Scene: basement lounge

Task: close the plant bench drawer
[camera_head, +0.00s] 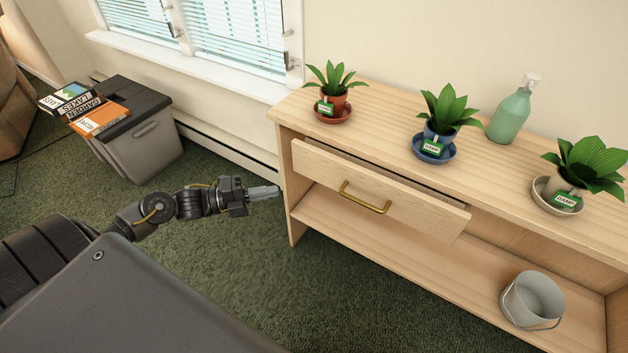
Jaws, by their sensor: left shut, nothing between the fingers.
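The wooden plant bench (390,110) stands against the wall on the right. Its drawer (415,203) is partly open, with the front panel standing out from the bench and a dark gap above it. A brass handle (364,198) is fixed across the middle of the drawer front. My left gripper (272,191) is shut and empty, pointing right, left of the drawer front and apart from the handle in the picture. My right gripper is not in view.
Potted plants (335,92) and a green spray bottle (510,113) stand on the bench top. A metal bucket (533,300) sits on the lower shelf. A grey storage bin (140,140) with books (99,118) stands at left. Green carpet before the bench is clear.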

